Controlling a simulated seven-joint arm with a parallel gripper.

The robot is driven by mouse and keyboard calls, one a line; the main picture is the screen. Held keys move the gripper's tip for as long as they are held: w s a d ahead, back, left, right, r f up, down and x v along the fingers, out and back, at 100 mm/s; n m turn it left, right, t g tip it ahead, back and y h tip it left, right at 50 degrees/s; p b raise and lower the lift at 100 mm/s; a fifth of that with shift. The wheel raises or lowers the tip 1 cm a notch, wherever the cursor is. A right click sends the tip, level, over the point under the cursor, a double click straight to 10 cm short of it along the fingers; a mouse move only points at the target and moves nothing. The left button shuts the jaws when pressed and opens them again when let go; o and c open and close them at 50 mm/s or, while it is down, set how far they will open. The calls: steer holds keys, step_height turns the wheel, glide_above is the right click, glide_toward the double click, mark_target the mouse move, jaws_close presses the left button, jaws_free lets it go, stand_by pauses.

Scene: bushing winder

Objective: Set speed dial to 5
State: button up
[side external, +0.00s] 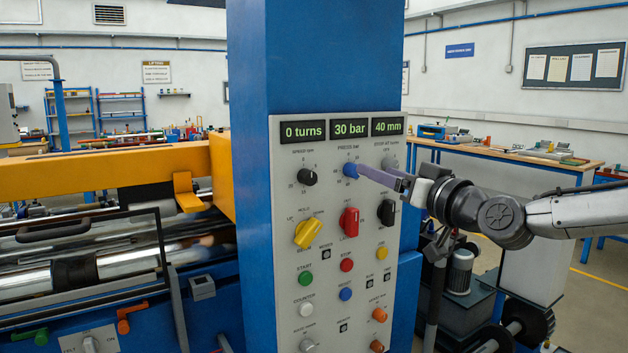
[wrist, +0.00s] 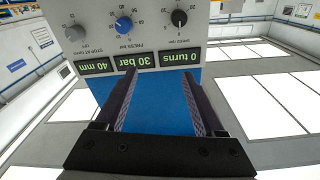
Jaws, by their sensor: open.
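The speed dial is a black round knob (side external: 307,177) under the label "SPEED rpm", at the upper left of the grey panel. It also shows at the top of the upside-down wrist view (wrist: 179,18), where its light mark seems to point toward the displays. Its scale figures are too small to read surely.
The blue press knob (side external: 350,170) and a grey stop-at knob (side external: 389,163) share the dial's row. Displays (side external: 349,128) above read 0 turns, 30 bar and 40 mm. Yellow (side external: 309,233), red (side external: 348,222) and black (side external: 386,212) selectors sit below, with several buttons lower down.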

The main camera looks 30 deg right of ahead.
mark_target(312, 179)
steer(key=w+a+f+y, duration=0.1)
steer(key=w+a+f, duration=0.2)
steer(key=a+f, duration=0.1)
steer(key=shift+n+g, duration=0.3)
steer(key=shift+g, duration=0.1)
steer(key=w, duration=1.3)
steer(key=shift+r, duration=0.1)
jaws_close()
